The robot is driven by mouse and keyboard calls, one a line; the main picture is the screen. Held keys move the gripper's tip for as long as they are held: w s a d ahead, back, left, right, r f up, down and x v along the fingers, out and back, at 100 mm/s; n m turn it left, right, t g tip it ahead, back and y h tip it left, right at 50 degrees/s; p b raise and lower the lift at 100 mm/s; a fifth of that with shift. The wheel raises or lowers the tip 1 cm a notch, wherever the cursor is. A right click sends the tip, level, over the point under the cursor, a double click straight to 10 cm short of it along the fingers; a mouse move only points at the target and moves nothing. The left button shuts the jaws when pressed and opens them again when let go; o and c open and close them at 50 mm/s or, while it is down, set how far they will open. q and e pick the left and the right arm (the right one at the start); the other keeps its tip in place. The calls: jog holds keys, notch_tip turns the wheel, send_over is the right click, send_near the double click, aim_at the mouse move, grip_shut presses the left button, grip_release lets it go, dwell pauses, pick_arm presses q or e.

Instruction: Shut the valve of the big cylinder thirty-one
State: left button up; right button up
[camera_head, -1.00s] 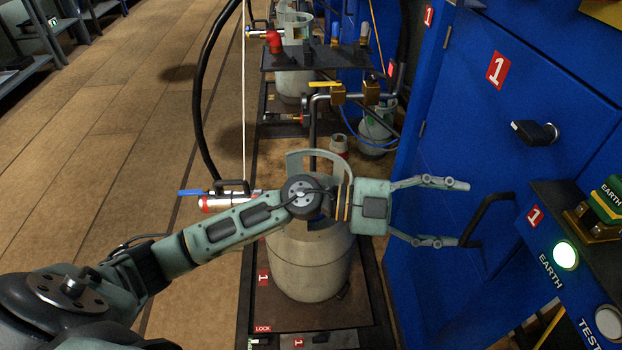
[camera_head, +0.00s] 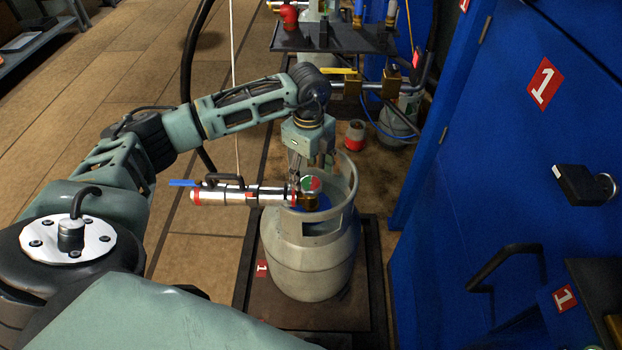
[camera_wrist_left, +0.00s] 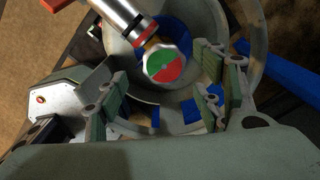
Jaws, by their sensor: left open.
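The big grey cylinder (camera_head: 310,268) stands upright on a scale marked 1. No number thirty-one can be read on it. Its valve knob (camera_head: 311,184) has a red and green top and sits inside the collar. A silver hose coupling (camera_head: 235,195) with a blue lever joins the valve from the left. My left gripper (camera_head: 313,166) points down just above and behind the knob. In the left wrist view the knob (camera_wrist_left: 167,65) lies between and beyond the open fingers, with no visible contact. My right gripper is not in view.
A blue cabinet (camera_head: 520,130) with black handles stands close on the right. The wooden floor on the left is free.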

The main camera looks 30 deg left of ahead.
aim_at(309, 184)
pick_arm(q)
jog(key=shift+f, duration=1.9)
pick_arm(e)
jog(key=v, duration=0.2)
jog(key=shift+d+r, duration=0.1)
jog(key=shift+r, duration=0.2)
pick_arm(q)
jog(key=c, duration=1.1)
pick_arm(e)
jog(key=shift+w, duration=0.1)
